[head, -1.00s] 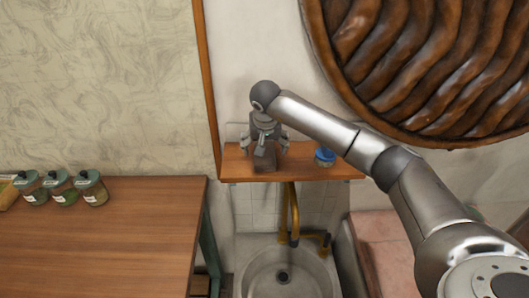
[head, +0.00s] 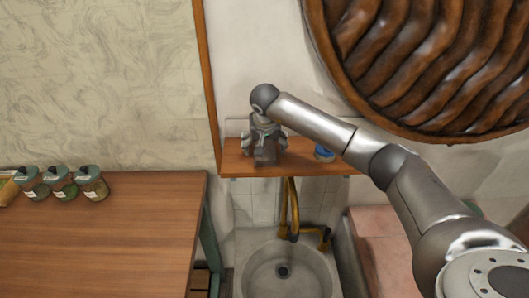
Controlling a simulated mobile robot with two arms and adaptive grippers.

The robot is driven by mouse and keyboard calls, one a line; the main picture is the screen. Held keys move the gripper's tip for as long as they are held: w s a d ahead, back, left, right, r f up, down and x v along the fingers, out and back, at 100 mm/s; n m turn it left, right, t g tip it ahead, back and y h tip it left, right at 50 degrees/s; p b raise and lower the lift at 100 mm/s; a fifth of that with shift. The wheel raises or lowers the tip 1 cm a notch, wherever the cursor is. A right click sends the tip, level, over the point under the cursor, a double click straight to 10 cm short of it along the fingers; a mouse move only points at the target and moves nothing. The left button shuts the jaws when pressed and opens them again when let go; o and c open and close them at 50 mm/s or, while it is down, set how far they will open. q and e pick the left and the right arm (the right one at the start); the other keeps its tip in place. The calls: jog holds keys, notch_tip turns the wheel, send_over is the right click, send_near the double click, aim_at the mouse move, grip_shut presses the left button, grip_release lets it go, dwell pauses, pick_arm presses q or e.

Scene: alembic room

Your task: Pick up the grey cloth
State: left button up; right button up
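My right arm reaches in from the right, and its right gripper (head: 265,146) points down over the small wooden shelf (head: 310,168). Directly under the gripper, on the shelf, is a small dark grey-brown thing (head: 265,157), which may be the grey cloth. The fingers overlap it in the picture, and its upper part is partly hidden by them. I cannot tell whether the fingers are shut on it. My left gripper is not in view.
A blue-lidded container (head: 324,153) stands on the shelf just right of the gripper. Below are brass taps (head: 290,212) and a round sink (head: 288,275). A wooden table (head: 110,235) at left holds several jars (head: 62,183). A large carved disc (head: 430,60) hangs upper right.

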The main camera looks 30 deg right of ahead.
aim_at(264, 143)
jog(key=c, duration=1.1)
jog(key=shift+c, duration=0.2)
jog(key=shift+r, duration=0.15)
jog(key=shift+r+p, duration=0.2)
jog(key=shift+p, duration=0.15)
notch_tip(264, 143, up, 3)
jog(key=shift+f+b, duration=0.2)
jog(key=shift+b, duration=1.05)
jog(key=s+a+r+b, duration=0.4)
jog(key=s+a+r, duration=0.2)
jog(key=s+r, duration=0.4)
jog(key=s, duration=0.2)
jog(key=shift+s+r+b, duration=0.15)
jog(key=shift+s+b, duration=0.15)
jog(key=shift+b, duration=0.05)
